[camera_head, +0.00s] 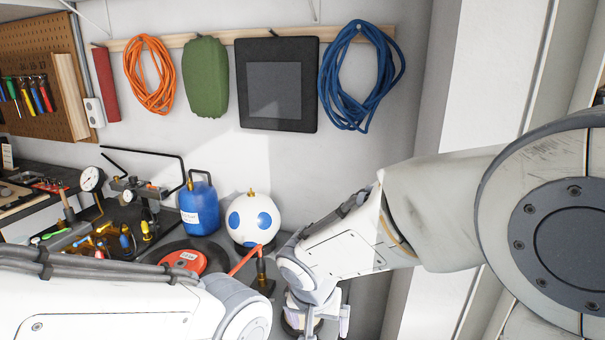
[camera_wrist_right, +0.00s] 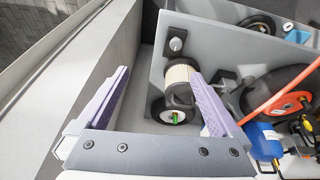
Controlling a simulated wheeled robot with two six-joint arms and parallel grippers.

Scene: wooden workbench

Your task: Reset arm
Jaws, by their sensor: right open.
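My right arm comes in from the right in the head view, and its gripper (camera_head: 322,320) points down at the bottom edge, partly cut off. In the right wrist view the two purple-lined fingers (camera_wrist_right: 160,78) stand wide apart with nothing between them. Beyond the fingers, on the bench, is a dark spool-like part with a cream middle (camera_wrist_right: 178,82), apart from them as far as I can tell. My left arm crosses the lower left of the head view; its gripper is out of the picture.
A white ball with blue spots (camera_head: 253,219), a blue jug (camera_head: 198,206) and a red-orange reel (camera_head: 184,262) stand on the bench. Small tools (camera_head: 100,240) crowd its left side. A blue hose (camera_head: 335,85) and an orange hose (camera_head: 150,75) hang on the wall.

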